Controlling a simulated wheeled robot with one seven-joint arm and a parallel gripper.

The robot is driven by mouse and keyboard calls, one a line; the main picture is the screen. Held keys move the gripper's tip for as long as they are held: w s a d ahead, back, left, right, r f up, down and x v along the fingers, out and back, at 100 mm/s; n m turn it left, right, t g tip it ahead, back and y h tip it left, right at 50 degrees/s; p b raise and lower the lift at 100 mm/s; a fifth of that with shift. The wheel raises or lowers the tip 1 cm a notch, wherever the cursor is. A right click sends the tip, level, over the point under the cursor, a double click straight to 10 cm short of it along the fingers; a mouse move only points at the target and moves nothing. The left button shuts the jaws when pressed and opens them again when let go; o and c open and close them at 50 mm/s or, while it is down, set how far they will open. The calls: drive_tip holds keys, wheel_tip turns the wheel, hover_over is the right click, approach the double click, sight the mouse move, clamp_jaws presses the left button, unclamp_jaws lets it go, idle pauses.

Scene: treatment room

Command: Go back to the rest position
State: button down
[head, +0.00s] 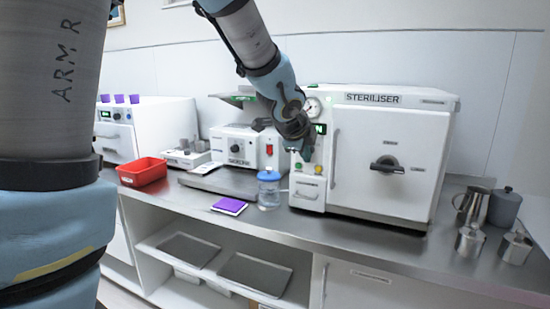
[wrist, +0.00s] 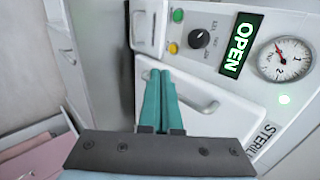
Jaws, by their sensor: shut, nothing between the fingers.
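My gripper (head: 306,151) is in front of the steriliser's control panel in the head view, above the counter. In the wrist view its two teal fingers (wrist: 160,98) lie together, shut and empty. The white steriliser (head: 385,160) stands on the counter with its big front door closed against the body. Its green "OPEN" sign (wrist: 241,45) and round pressure gauge (wrist: 284,58) show beside the fingers in the wrist view. A green and a yellow button and a black knob (wrist: 200,38) are near the fingertips. I cannot tell whether the fingers touch the panel.
A blue-capped bottle (head: 269,190) and a purple pad (head: 229,205) are on the counter below my gripper. A red bin (head: 142,172) is at the left. Several metal jugs and cups (head: 470,240) stand at the right. A smaller white machine (head: 235,147) is behind.

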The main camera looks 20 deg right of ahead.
drive_tip(key=w+a+f+n+g+y, duration=0.15)
drive_tip(key=a+f+n, duration=0.35)
drive_tip(key=a, duration=0.5)
drive_tip(key=a+f+n+t+y, duration=0.1)
drive_tip(key=a+f+n+y, duration=0.15)
drive_tip(key=a+n, duration=0.6)
drive_tip(key=s+a+f+n+g+y, duration=0.1)
drive_tip(key=s+a+f+n+g, duration=0.1)
drive_tip(key=s+a+n, duration=0.3)
drive_tip(key=s+a+f+n+g+y, duration=0.1)
drive_tip(key=s+a+n, duration=0.5)
drive_tip(key=a, duration=0.6)
wheel_tip(320, 180, down, 3)
drive_tip(key=shift+s+a+r+n+g, duration=0.15)
drive_tip(key=shift+a+n+g, duration=0.1)
drive_tip(key=shift+n+g, duration=0.45)
drive_tip(key=shift+m, duration=0.25)
